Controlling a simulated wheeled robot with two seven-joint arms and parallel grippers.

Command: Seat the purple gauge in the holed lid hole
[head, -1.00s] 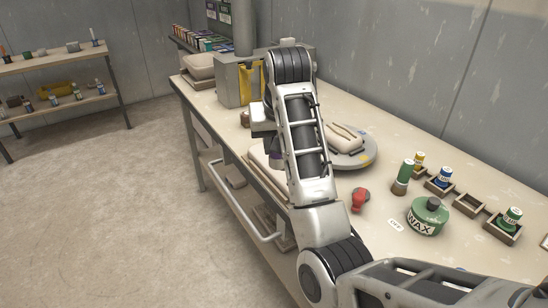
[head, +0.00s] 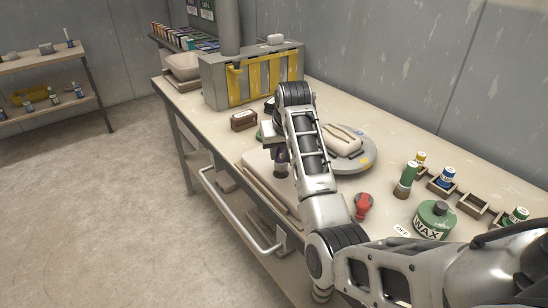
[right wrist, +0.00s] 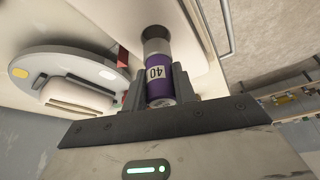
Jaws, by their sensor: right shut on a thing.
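My right gripper (head: 279,150) is shut on the purple gauge (head: 281,158). In the right wrist view the gauge (right wrist: 159,75) is a purple cylinder with a white "40" label and a grey end, between the fingers (right wrist: 159,84). The grey end points away from the palm, toward a pale board (right wrist: 110,18) on the bench. I cannot tell whether it touches anything. My left gripper is not in view.
A round grey turntable (head: 364,161) carries a pale grooved block (head: 343,140) beside my right arm. A grey box with yellow bars (head: 262,80) and a small brown box (head: 243,121) stand behind. A red-handled thing (head: 363,206), a green gauge (head: 405,178) and a wax tin (head: 432,222) stand right.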

